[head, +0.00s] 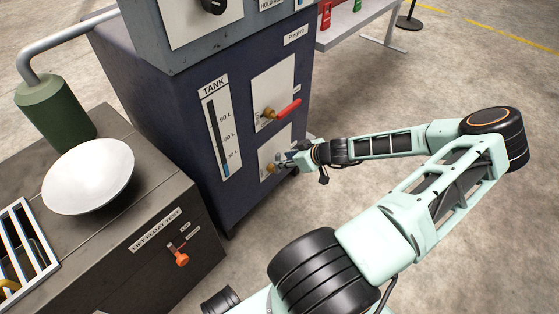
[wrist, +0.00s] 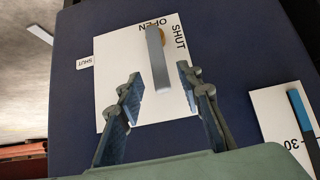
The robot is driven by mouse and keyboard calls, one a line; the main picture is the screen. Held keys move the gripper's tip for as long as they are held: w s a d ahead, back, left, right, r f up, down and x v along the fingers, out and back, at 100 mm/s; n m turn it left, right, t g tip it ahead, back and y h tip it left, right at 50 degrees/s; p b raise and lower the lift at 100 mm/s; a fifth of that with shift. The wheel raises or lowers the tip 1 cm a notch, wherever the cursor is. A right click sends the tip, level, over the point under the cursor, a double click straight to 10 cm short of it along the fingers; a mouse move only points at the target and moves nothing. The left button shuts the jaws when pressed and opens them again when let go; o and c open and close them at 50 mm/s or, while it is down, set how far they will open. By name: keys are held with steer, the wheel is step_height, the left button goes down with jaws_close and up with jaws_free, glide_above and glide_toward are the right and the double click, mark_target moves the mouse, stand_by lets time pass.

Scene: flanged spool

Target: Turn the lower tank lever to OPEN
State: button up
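The lower tank lever (wrist: 157,62) is a flat grey-blue bar on a white plate (wrist: 112,60), with a brass pivot behind its far end. OPEN and SHUT are printed around that pivot end. The lever's free end points toward my gripper (wrist: 159,80). My gripper is open, with one finger on each side of the lever's free end and gaps visible on both sides. In the head view my gripper (head: 290,158) is at the lower plate (head: 275,146) and hides most of the lever; a brass fitting (head: 270,168) shows beside it.
A red-handled lever (head: 287,108) is on the upper plate just above my gripper. A TANK level gauge (head: 221,135) is left of the plates.

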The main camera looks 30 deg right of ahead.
steer(key=v, duration=0.6)
steer(key=shift+s+r, duration=0.15)
steer(key=shift+s, duration=0.1)
